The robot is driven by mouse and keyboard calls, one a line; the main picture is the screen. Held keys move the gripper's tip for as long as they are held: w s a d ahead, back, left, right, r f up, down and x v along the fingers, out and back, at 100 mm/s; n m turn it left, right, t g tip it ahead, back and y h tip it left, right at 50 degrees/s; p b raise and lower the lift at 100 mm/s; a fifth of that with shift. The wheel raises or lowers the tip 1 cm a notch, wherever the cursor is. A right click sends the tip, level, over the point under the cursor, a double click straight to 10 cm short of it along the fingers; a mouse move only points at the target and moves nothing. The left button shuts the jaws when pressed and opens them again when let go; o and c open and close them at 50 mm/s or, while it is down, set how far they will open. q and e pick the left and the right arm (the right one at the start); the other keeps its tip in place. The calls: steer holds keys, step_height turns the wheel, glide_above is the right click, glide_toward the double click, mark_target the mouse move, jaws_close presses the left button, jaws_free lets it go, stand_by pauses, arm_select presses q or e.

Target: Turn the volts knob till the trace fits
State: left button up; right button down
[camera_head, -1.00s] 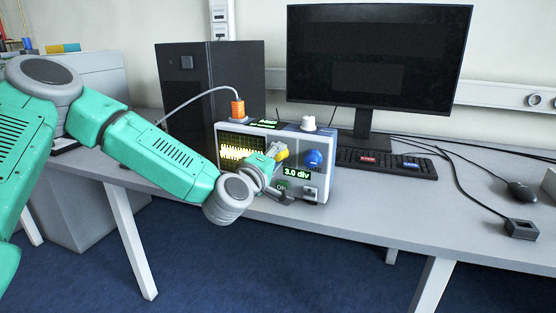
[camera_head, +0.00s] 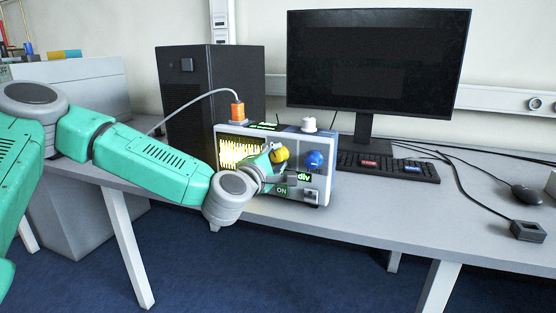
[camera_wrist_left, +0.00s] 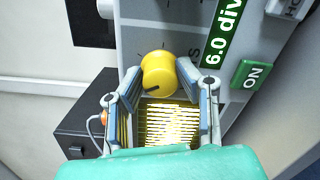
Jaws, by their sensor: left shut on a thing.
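A yellow knob (camera_head: 281,155) sits on the front of the grey oscilloscope (camera_head: 322,178). My left gripper (camera_head: 275,157) is shut on this knob. In the left wrist view the yellow knob (camera_wrist_left: 158,74), with a dark pointer mark, sits between the fingertips (camera_wrist_left: 158,80). Its printed label is mostly hidden; only an "S" shows. The screen (camera_head: 238,150) carries a tall, dense yellow trace, partly hidden by my gripper. The green readout (camera_wrist_left: 222,35) says 6.0 div. A blue knob (camera_head: 314,160) is to the right of the yellow one. My right gripper is out of view.
A green ON button (camera_wrist_left: 251,74) lies close to my gripper. An orange plug (camera_head: 238,109) with a grey cable and a white knob (camera_head: 309,125) stand on top. A black computer case (camera_head: 211,90), monitor (camera_head: 378,60) and keyboard (camera_head: 388,166) are behind.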

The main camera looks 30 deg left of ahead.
arm_select(q)
steer(key=shift+a+f, duration=0.15)
steer(key=shift+f, duration=0.15)
steer(key=o, duration=1.1)
steer(key=shift+a, duration=0.15)
steer(key=shift+r, duration=0.1)
steer(key=shift+s, duration=0.2)
steer(key=s, duration=0.7)
steer(key=shift+d, duration=0.4)
steer(key=shift+d, duration=0.1)
